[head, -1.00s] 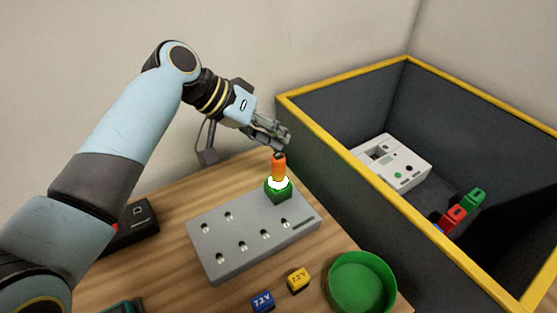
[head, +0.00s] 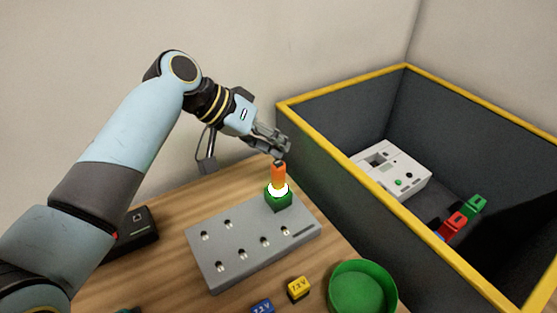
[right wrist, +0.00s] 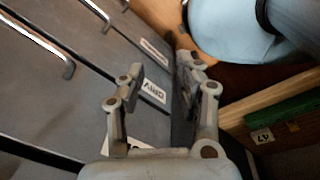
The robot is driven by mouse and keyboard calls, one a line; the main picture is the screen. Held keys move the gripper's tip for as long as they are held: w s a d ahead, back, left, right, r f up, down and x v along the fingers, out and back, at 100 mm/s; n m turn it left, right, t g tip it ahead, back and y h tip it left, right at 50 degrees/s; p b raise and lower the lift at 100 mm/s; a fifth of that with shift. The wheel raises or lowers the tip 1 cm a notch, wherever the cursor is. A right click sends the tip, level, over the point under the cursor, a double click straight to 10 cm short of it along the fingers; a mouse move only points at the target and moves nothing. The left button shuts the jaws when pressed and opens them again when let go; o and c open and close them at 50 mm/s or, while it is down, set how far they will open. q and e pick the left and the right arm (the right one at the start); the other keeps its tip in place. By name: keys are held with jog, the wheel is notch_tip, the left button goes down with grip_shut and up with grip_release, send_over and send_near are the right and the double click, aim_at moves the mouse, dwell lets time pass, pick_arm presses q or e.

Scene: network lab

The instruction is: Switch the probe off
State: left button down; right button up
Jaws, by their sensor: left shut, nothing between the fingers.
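The probe (head: 279,176) is orange with a dark top and a bright white glowing band low down. It stands upright in a green block (head: 278,201) at the far end of a grey socket board (head: 250,245). My left gripper (head: 282,151) is shut and empty, its fingertips just above the probe's top. Whether they touch it I cannot tell. My right gripper (right wrist: 163,70) shows in the right wrist view, open and empty, its fingers apart in front of grey labelled drawers.
A deep yellow-rimmed bin (head: 345,89) stands right of the board, holding a white device (head: 400,172) and red and green blocks. A green round tray (head: 362,290), a yellow block (head: 298,289) and a blue block (head: 262,306) are in front. A black box (head: 138,228) is at left.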

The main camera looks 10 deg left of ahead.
pick_arm(q)
jog(key=shift+f, duration=0.1)
dwell(0.3)
jog(key=shift+f, duration=0.35)
jog(key=shift+f, duration=0.15)
dwell(0.3)
jog(key=shift+r+p, duration=0.7)
jog(key=shift+p, duration=0.05)
jog(key=shift+f, duration=0.1)
